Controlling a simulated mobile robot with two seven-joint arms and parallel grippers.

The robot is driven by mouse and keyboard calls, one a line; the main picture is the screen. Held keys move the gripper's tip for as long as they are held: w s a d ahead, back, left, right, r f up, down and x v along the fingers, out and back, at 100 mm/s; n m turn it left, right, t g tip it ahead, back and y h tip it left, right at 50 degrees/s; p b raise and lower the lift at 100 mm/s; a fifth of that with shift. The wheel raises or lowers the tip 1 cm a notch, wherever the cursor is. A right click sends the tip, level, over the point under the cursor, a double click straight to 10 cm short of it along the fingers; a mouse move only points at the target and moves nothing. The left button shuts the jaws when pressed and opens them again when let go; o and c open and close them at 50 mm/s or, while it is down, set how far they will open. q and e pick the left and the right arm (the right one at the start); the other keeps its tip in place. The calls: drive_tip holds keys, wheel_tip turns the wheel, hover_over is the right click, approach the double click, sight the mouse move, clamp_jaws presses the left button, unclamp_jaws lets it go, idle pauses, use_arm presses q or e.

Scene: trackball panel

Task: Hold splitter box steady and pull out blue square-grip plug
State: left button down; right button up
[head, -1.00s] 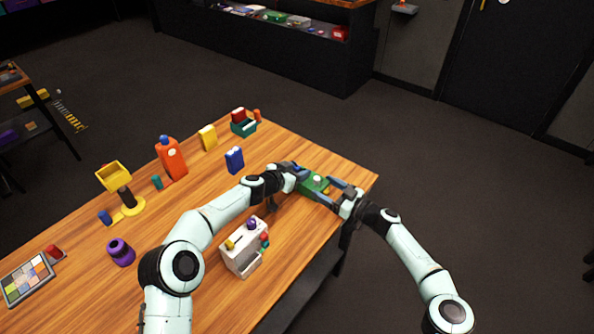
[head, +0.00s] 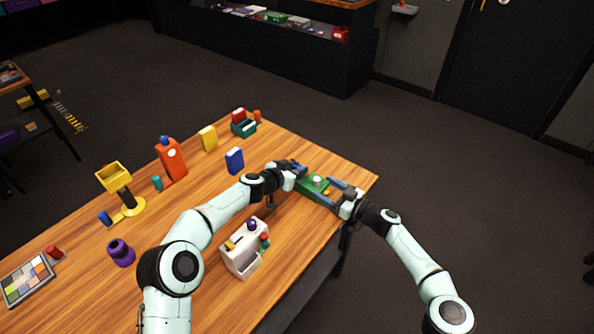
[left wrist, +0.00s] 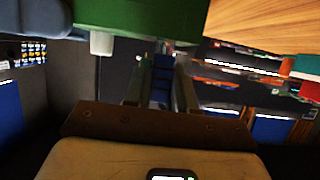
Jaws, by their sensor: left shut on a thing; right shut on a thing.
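The green splitter box (head: 309,188), with a white knob (head: 317,180) on top, sits near the table's far right edge. My right gripper (head: 325,190) comes from the right and is shut on the box, one finger along each side. My left gripper (head: 299,172) is shut at the box's upper-left side. In the left wrist view, a ridged blue piece, apparently the blue square-grip plug (left wrist: 161,80), is between its fingers. The box's green side (left wrist: 145,18) hangs above it there. I cannot tell whether the plug still touches the box; the head view hides it.
A white block (head: 240,252) with coloured knobs stands on the wooden table near my left forearm. A blue box (head: 235,160), a yellow block (head: 208,138), an orange bottle (head: 171,160) and a purple piece (head: 121,253) stand farther left. The wood in front of the green box is clear.

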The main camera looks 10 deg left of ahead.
use_arm(q)
drive_tip(key=shift+r, duration=0.9)
drive_tip(key=shift+r, duration=0.2)
drive_tip(key=shift+r, duration=2.65)
drive_tip(key=shift+w, duration=0.1)
